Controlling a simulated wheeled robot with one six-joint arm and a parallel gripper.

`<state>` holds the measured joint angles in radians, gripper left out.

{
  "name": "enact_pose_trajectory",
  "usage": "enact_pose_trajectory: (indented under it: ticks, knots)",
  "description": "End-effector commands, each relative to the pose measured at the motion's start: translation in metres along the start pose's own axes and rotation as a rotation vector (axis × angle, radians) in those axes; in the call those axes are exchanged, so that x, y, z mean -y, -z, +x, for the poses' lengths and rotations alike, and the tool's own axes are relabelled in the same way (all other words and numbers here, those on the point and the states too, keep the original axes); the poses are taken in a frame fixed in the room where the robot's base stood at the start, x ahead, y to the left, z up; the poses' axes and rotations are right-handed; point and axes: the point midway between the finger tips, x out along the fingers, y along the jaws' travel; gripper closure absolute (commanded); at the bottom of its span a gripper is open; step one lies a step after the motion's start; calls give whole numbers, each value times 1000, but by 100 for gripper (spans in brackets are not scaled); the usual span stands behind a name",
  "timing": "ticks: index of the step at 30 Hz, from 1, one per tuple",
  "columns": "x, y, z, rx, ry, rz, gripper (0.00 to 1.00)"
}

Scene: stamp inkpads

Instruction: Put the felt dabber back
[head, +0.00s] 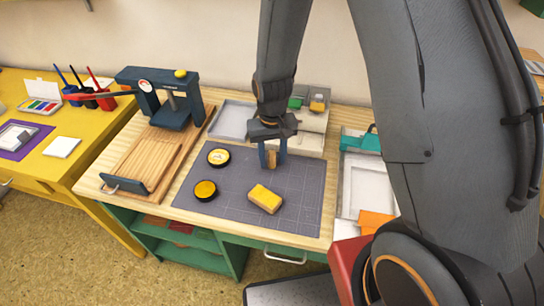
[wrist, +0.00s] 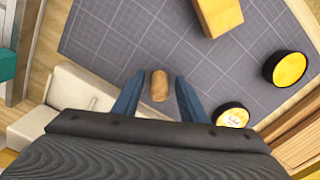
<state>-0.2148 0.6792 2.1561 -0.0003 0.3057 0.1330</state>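The felt dabber, seen as a small tan wooden piece (wrist: 160,86), stands between my gripper's two blue fingers, with a gap on each side in the wrist view. In the head view my gripper (head: 272,160) points down at the back of the grey mat, and the tan piece shows between the fingers. My gripper (wrist: 160,92) looks open around it. I cannot see a felt end or tell whether it touches the mat. A pale holder (head: 312,122) with a green and an orange-yellow block stands just behind my gripper; it is cream in the wrist view (wrist: 75,95).
On the grey mat (head: 235,212) lie a yellow-topped block (head: 265,198), an open round yellow inkpad (head: 205,190) and a labelled black tin (head: 218,157). A press on a wooden board (head: 140,160) stands left. White trays (head: 362,190) are at right. The mat's front right is clear.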

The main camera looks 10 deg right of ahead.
Motion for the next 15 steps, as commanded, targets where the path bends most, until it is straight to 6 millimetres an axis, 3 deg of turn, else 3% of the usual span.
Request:
enact_pose_trajectory:
  ticks: [8, 15]
  knots:
    - [0, 1, -13, -2, 0, 0, 61]
    - [0, 2, -50, -6, 1, 0, 61]
